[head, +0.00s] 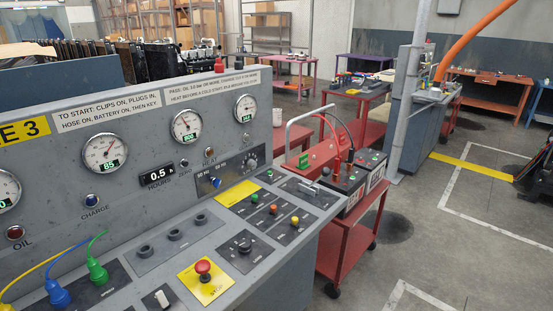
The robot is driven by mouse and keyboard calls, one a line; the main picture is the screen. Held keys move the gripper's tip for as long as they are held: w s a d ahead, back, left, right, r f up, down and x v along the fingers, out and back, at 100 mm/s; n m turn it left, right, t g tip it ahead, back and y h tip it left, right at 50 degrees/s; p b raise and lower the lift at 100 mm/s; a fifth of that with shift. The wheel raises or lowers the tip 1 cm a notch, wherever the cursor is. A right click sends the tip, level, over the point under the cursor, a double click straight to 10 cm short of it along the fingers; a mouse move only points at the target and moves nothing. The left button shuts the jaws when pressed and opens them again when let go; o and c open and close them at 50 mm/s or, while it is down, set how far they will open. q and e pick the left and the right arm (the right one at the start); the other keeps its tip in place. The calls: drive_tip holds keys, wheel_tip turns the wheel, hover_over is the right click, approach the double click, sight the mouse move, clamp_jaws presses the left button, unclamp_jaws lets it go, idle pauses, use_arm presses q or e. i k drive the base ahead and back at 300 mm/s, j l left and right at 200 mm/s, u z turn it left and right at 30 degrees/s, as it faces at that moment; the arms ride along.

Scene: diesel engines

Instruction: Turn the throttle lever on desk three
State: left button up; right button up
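No control is readably marked as the throttle. A small grey lever (308,188) sits on a dark plate at the desk's right end; I cannot tell whether it is the throttle lever. A black rotary knob (244,246) sits on a plate nearer the front, and a white-topped switch (162,298) is at the bottom edge. Neither of my grippers is in view.
A red stop button (203,267) sits on a yellow plate. Plugs with blue (57,292), green (97,271) and yellow cables stand at the lower left. A red trolley (350,235) with batteries (352,187) stands beside the desk's right end. Open floor (440,260) lies to the right.

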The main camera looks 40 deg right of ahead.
sight(326, 172)
drive_tip(key=k+z, duration=0.1)
drive_tip(key=z, duration=1.45)
